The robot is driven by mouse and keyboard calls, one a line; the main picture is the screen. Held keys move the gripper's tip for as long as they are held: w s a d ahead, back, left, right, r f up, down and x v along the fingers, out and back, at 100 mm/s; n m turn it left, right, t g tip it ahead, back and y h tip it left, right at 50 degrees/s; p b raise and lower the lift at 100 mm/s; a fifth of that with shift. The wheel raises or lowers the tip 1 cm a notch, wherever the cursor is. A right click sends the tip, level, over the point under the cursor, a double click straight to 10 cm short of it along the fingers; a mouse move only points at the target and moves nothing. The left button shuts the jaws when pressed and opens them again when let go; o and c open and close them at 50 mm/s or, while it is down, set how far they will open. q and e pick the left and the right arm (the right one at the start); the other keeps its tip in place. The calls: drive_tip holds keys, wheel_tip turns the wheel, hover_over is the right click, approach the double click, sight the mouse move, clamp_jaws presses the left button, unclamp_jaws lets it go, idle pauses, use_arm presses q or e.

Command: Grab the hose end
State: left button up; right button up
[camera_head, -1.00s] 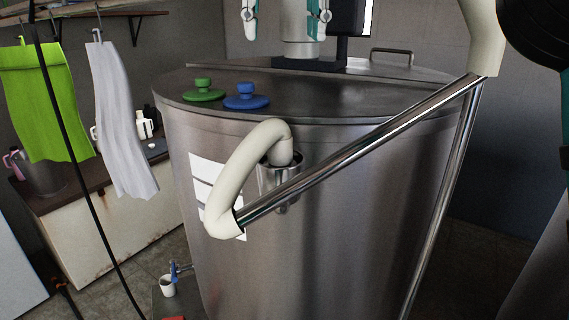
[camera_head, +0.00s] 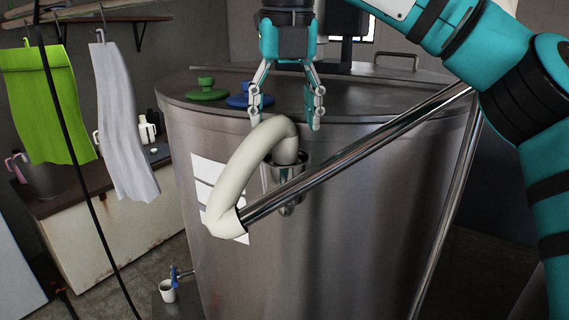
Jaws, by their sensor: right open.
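The hose end is the cream curved hose piece (camera_head: 243,172) in front of the steel tank (camera_head: 340,250). One end of it goes into a short metal cup (camera_head: 284,177) on the tank's side, and the other joins a slanting metal pipe (camera_head: 345,163). My right gripper (camera_head: 286,122) points down with its fingers spread, open and empty. In the picture its fingertips show at either side of the top of the hose bend; I cannot tell whether they touch it. The left gripper is not in view.
A green lid (camera_head: 207,91) and a blue lid (camera_head: 250,97) sit on the tank top. Green and white towels (camera_head: 122,120) hang at left beside a thin black cable (camera_head: 84,185). A white cup (camera_head: 167,291) is near the tap low at the tank's left.

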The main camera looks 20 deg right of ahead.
sight(285, 134)
wheel_tip(285, 134, down, 3)
drive_tip(key=shift+d+f+p, duration=0.1)
drive_tip(key=shift+f+p, duration=0.05)
drive_tip(key=shift+p, duration=0.6)
drive_tip(key=shift+w+f, duration=0.2)
drive_tip(key=shift+f, duration=0.2)
clamp_jaws()
